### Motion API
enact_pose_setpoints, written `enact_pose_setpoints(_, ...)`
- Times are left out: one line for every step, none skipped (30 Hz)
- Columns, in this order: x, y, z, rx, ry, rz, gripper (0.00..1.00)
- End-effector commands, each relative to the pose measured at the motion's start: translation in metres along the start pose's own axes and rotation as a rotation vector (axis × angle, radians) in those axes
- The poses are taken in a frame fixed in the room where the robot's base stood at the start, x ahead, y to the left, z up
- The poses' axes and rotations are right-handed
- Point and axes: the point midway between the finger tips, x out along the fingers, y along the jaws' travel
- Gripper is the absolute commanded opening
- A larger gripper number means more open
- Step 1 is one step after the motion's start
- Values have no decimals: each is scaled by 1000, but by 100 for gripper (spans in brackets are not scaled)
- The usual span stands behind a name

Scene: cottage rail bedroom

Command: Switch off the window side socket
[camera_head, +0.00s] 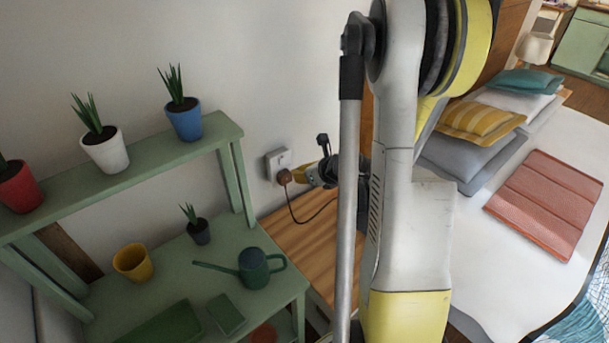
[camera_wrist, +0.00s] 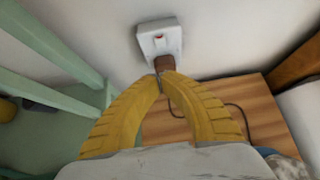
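The wall socket (camera_head: 278,161) is a white plate low on the wall, just above a wooden bedside top. A brown plug (camera_head: 285,176) with a dark cord sits in it. In the wrist view the socket (camera_wrist: 160,39) shows a small reddish mark on its upper face, with the plug (camera_wrist: 164,63) at its lower part. My gripper (camera_wrist: 164,76) has yellow ribbed fingers with tips together just below the plug. The tips overlap the plug in the picture; I cannot tell whether they touch it. In the head view my gripper (camera_head: 300,177) is beside the plug, partly hidden by my arm.
A green plant stand (camera_head: 130,174) with potted plants, a yellow pot (camera_head: 133,263) and a green watering can (camera_head: 254,268) stands left of the socket. The wooden top (camera_head: 302,241) holds the cord. A bed (camera_head: 470,230) with pillows lies right.

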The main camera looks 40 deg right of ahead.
Motion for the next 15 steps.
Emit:
enact_pose_setpoints(15,0,-3,-2,-1,2,0)
enact_pose_setpoints(22,0,-3,-1,0,1,0)
enact_pose_setpoints(30,0,-3,-3,0,2,0)
enact_pose_setpoints(36,0,-3,-3,1,2,0)
enact_pose_setpoints(42,0,-3,-2,0,1,0)
enact_pose_setpoints(49,0,-3,-1,0,1,0)
enact_pose_setpoints(52,1,3,-2,-1,1,0)
enact_pose_setpoints(55,0,7,-2,-1,1,0)
enact_pose_setpoints(58,0,12,-2,0,1,0)
enact_pose_setpoints(61,0,14,-1,0,1,0)
enact_pose_setpoints(63,0,17,-1,0,1,0)
enact_pose_setpoints(66,0,20,-2,0,1,0)
enact_pose_setpoints(67,0,22,-1,0,1,0)
enact_pose_setpoints(68,0,24,-1,0,1,0)
enact_pose_setpoints(70,0,26,0,0,0,0)
